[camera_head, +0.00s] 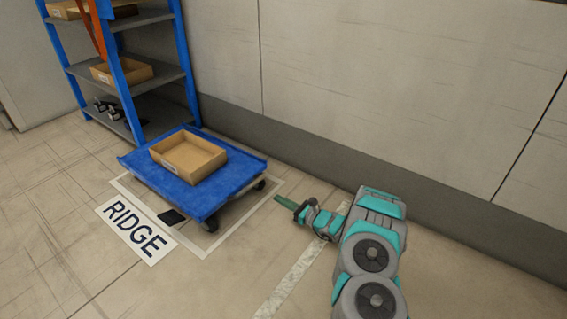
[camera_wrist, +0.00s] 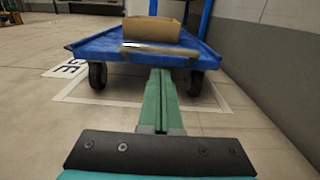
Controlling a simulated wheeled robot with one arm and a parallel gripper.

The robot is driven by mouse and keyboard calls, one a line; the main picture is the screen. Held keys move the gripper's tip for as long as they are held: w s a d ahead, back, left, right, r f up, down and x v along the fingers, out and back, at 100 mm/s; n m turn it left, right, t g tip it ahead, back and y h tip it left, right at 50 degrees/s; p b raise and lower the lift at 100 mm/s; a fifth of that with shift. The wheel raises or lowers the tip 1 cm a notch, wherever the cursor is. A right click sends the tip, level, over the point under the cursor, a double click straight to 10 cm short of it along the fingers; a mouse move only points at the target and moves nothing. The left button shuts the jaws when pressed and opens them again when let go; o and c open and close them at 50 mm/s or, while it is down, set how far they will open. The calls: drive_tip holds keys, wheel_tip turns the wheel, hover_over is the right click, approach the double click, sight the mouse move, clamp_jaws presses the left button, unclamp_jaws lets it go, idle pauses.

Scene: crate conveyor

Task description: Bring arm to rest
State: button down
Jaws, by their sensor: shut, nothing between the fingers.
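My gripper (camera_head: 287,202) is at the end of my teal and grey arm, held out over the floor to the right of the blue cart. In the wrist view its green fingers (camera_wrist: 161,100) are together with nothing between them. They point toward the blue cart (camera_wrist: 88,47) and look apart from it. In the head view the blue cart (camera_head: 205,199) carries an open tan crate (camera_head: 200,174). The crate also shows in the wrist view (camera_wrist: 150,30).
A blue shelf rack (camera_head: 128,85) with crates stands at the back left. A floor sign reading RIDGE (camera_head: 137,231) lies in front of the cart. A grey wall (camera_head: 400,90) runs along the back and right. The floor at the lower left is clear.

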drive_tip(key=s+a+r+n+g+y, duration=0.1)
drive_tip(key=s+a+r+n+g, duration=0.5)
drive_tip(key=s+r, duration=0.45)
drive_tip(key=s+a+r+n+g+y, duration=0.1)
drive_tip(key=s+a+r+n+g, duration=0.5)
drive_tip(key=r, duration=0.7)
drive_tip(key=s+d+r+n+g+h, duration=0.2)
drive_tip(key=s+r+n, duration=0.1)
drive_tip(key=s, duration=0.6)
drive_tip(key=s+d+r+n+g+h, duration=0.1)
drive_tip(key=s+d+r+n+h, duration=0.2)
drive_tip(key=s, duration=0.6)
drive_tip(key=s+d+n+t+h, duration=0.25)
drive_tip(key=s+d+h, duration=0.35)
drive_tip(key=s+d, duration=0.6)
drive_tip(key=s+d+n+t+h, duration=0.1)
drive_tip(key=s+d+n+h, duration=0.4)
drive_tip(key=s+d, duration=0.7)
wheel_tip(320, 180, up, 13)
drive_tip(key=w+d+h+p, duration=0.1)
drive_tip(key=w+p, duration=0.1)
drive_tip(key=p, duration=1.2)
drive_tip(key=shift+w+d+m, duration=0.2)
drive_tip(key=shift+w+m, duration=0.15)
